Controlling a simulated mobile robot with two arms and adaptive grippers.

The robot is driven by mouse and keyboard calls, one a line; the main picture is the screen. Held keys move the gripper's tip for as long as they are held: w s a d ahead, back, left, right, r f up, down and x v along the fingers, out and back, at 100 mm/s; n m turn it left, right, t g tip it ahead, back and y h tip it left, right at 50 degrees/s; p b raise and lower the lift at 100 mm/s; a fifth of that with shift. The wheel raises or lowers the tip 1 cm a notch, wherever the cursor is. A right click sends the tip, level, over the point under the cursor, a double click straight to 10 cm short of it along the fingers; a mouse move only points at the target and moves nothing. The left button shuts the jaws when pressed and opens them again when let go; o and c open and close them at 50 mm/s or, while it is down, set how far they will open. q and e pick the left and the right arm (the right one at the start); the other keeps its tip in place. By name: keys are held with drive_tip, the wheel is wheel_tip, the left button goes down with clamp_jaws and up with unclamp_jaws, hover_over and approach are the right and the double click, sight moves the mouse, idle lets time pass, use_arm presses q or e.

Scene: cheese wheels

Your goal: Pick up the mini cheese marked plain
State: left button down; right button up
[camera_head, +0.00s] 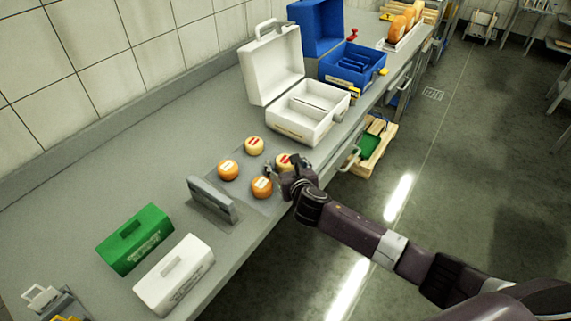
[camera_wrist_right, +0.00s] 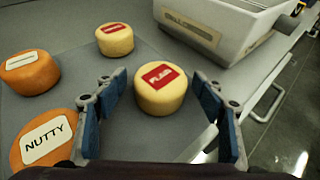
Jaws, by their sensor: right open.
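The mini cheese marked plain is a pale yellow wheel with a red label (camera_wrist_right: 161,98). It stands upright on the grey counter mat, between and just beyond my open right gripper's fingers (camera_wrist_right: 160,110) in the wrist view. In the head view the plain cheese (camera_head: 282,161) is partly covered by my right gripper (camera_head: 283,172). The fingers do not appear to touch it. My left gripper is not in view.
An orange cheese marked nutty (camera_wrist_right: 45,138) lies left of the gripper. Another orange cheese (camera_head: 228,169) and a pale cheese with a red label (camera_head: 254,145) stand nearby. An open white case (camera_head: 300,125) is behind. A grey metal stand (camera_head: 212,200) is at left.

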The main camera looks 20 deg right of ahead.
drive_tip(key=shift+c, duration=0.4)
drive_tip(key=c, duration=1.2)
drive_tip(key=shift+c, duration=0.2)
